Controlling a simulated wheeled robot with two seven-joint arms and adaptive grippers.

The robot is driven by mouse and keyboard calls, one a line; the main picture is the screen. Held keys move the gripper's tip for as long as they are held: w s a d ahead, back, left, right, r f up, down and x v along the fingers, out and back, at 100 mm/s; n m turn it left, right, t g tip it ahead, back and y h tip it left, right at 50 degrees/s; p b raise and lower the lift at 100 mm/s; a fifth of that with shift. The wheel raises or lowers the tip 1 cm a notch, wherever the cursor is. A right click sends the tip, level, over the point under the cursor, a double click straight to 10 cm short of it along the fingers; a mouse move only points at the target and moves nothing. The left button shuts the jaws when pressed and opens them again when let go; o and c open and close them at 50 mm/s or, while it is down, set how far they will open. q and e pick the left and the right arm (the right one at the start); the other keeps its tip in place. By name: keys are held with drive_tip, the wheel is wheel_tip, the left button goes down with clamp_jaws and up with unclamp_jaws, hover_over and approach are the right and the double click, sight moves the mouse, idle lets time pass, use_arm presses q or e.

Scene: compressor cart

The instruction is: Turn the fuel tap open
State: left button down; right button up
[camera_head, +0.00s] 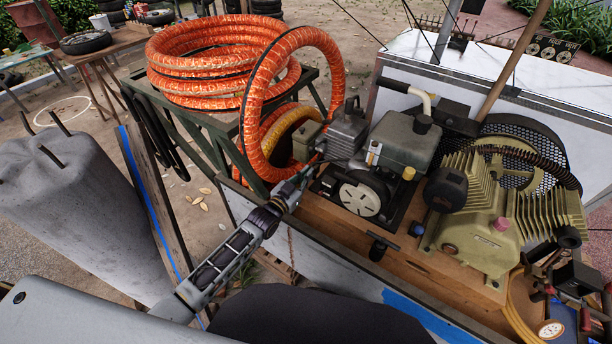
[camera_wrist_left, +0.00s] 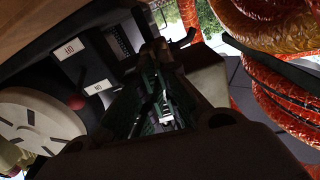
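The small engine on the cart has a grey-green tank (camera_head: 408,143) and a pale round starter cover (camera_head: 360,198). My left gripper (camera_head: 314,164) reaches in from the lower left to the engine's left side, close to its grey block (camera_head: 347,135). Finger gap and any contact are unclear. My right gripper is not in view.
A coiled orange hose (camera_head: 215,75) rests on a dark green stand (camera_head: 215,130) left of the engine. The olive compressor (camera_head: 490,225) stands to its right on the wooden cart deck (camera_head: 420,262). A black T-shaped handle (camera_head: 379,246) sits at the deck's front.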

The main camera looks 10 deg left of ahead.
use_arm(q)
drive_tip(key=shift+n+p, duration=0.4)
drive_tip(key=shift+n, duration=0.3)
drive_tip(key=c, duration=1.7)
unclamp_jaws()
drive_tip(key=shift+o, duration=0.2)
drive_tip(key=shift+s+a, duration=0.1)
drive_tip(key=shift+s, duration=0.05)
drive_tip(key=v, duration=1.1)
drive_tip(key=shift+s+a, duration=0.15)
drive_tip(key=shift+s, duration=0.15)
drive_tip(key=shift+f, duration=0.15)
